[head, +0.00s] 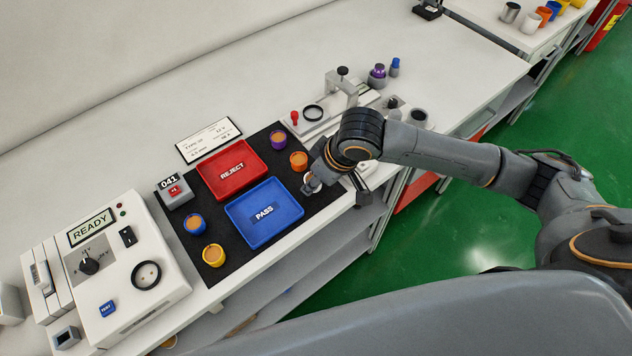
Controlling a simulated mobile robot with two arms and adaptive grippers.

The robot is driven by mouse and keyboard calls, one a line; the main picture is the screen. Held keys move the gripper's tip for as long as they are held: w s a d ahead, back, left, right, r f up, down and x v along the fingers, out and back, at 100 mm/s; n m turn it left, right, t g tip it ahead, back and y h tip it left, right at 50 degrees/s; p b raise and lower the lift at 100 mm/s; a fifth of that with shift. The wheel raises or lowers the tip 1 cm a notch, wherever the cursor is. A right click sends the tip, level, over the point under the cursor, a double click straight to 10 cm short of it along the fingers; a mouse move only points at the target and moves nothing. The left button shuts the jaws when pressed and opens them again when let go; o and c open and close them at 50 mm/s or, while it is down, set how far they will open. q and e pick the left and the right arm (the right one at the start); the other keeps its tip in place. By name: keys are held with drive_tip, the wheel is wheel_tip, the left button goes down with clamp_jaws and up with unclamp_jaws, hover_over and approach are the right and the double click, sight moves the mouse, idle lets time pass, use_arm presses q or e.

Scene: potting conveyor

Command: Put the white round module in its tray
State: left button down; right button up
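A small pale round thing (309,179), probably the white round module, shows at the fingertips of my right gripper (312,183), mostly hidden by them. My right gripper is low over the right end of the black mat, right of the blue PASS tray (293,228). Whether its fingers are closed on the module I cannot tell. The red REJECT tray (206,172) lies behind the PASS tray. No module shows in either tray. My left gripper is not in view.
Purple (278,140), orange (298,161), blue (195,224) and yellow (213,255) round modules stand on the black mat (328,206) around the trays. A tester box (118,303) reading READY stands left. A clamp fixture (338,92) stands behind my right gripper.

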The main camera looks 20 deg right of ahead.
drive_tip(key=s+d+r+p, duration=0.6)
drive_tip(key=s+d+r, duration=0.3)
drive_tip(key=s+r, duration=0.1)
drive_tip(key=shift+s+r, duration=0.4)
drive_tip(key=shift+r, duration=0.2)
